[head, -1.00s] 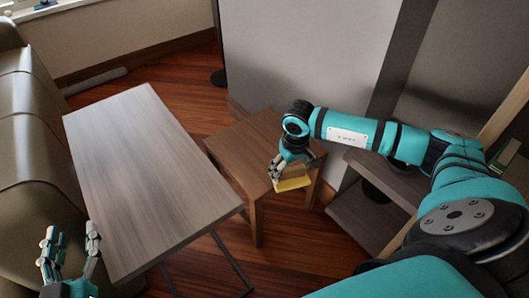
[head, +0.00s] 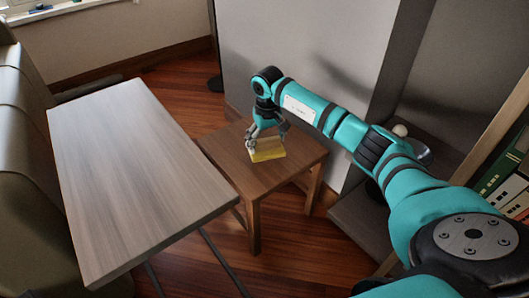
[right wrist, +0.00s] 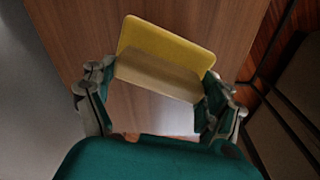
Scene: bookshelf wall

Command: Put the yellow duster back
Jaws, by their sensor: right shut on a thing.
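The yellow duster (head: 268,150) is a flat block over the top of the small wooden table (head: 300,152). In the right wrist view the duster (right wrist: 168,44) shows a yellow face and a beige side. My right gripper (head: 264,137) is shut on the duster; its fingers sit at both ends of the beige side in the right wrist view (right wrist: 158,82). I cannot tell whether the duster touches the tabletop or is just above it. My left gripper is out of view.
A long grey-brown table (head: 135,175) stands left of the small table, with a sofa (head: 30,180) beyond it. A grey wall panel (head: 310,60) stands behind. A shelf with binders (head: 505,180) is on the right. The small tabletop looks otherwise clear.

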